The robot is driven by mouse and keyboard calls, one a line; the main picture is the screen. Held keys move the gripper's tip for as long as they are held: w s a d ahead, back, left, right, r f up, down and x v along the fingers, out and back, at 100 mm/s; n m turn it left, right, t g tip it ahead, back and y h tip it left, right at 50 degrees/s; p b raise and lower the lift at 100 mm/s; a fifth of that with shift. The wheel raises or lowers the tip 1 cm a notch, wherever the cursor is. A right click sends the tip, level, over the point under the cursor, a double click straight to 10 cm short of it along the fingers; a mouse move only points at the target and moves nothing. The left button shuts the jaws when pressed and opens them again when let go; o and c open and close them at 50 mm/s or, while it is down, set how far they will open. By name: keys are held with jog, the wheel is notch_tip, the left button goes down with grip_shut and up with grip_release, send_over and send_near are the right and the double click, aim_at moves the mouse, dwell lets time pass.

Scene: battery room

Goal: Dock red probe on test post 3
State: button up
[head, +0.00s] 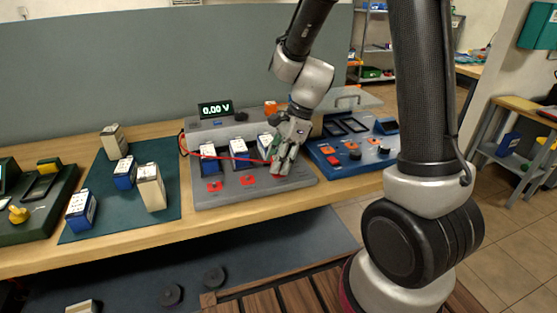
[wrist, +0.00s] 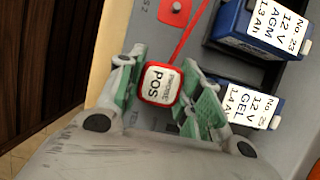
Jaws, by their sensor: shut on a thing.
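My gripper (wrist: 160,85) is shut on the red probe (wrist: 178,88), with green finger pads on both sides of it. The probe's white top label reads POS, and a red cable (wrist: 190,35) runs from it. In the head view my gripper (head: 278,165) is over the right front of the grey test station (head: 235,197). Two red posts show left of it, a left one (head: 214,186) and a middle one (head: 249,180). The middle one, marked 2, also shows in the wrist view (wrist: 175,11). Post 3 is hidden under the probe and gripper; I cannot tell whether they touch.
Blue batteries (head: 208,153) stand in the station behind the posts. The display (head: 215,108) reads 0.00 V. A blue station (head: 350,160) stands close on the right. More batteries (head: 150,188) stand on a green mat (head: 105,215) to the left.

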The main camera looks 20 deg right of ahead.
jog(key=shift+f, duration=0.5)
jog(key=o, duration=0.7)
jog(key=shift+o, duration=0.2)
jog(key=shift+r, duration=0.1)
jog(key=v, duration=1)
jog(key=shift+r, duration=0.4)
jog(key=shift+d, duration=0.15)
